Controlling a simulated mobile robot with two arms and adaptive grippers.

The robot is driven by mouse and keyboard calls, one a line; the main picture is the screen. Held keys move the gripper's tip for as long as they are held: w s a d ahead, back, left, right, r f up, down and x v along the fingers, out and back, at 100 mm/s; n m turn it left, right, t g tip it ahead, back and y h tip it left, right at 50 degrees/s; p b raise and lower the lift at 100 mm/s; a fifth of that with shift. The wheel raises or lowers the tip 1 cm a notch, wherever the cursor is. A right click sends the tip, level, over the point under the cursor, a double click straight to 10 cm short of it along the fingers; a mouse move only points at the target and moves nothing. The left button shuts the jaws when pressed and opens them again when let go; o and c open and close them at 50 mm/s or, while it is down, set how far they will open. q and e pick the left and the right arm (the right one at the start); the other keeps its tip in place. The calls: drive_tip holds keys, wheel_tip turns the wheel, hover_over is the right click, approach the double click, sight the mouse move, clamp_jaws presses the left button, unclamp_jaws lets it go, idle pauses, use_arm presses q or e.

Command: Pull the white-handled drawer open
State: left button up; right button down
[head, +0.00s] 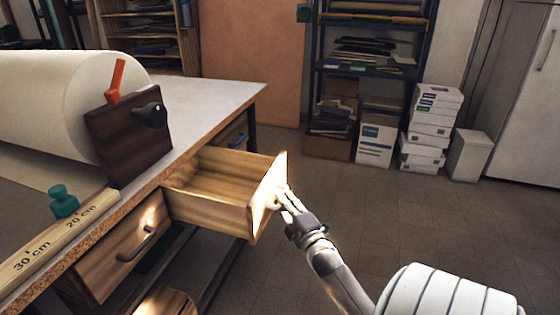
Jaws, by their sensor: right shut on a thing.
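A light wooden drawer (210,211) stands pulled well out from under the table, and its inside, as far as it shows, looks empty. My right gripper (284,200) is at the outer face of its front panel (265,204), shut on the handle there. The gripper and the panel's angle hide most of that handle, and its colour is hard to tell. My right arm comes in from the lower right. My left gripper is not in view.
The table (205,100) bears a large white roll (60,105) in a dark wooden holder (128,140), a ruler strip and a green knob (64,202). A closed drawer with a dark handle (137,244) is nearer. White boxes (430,125) stand at the back; the floor to the right is clear.

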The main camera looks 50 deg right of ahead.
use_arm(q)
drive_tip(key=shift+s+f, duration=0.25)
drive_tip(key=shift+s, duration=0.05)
use_arm(e)
drive_tip(key=shift+s+d+f, duration=0.1)
drive_tip(key=shift+s, duration=0.2)
drive_tip(key=c, duration=1.5)
unclamp_jaws()
drive_tip(key=v, duration=1.2)
drive_tip(key=shift+w, duration=0.1)
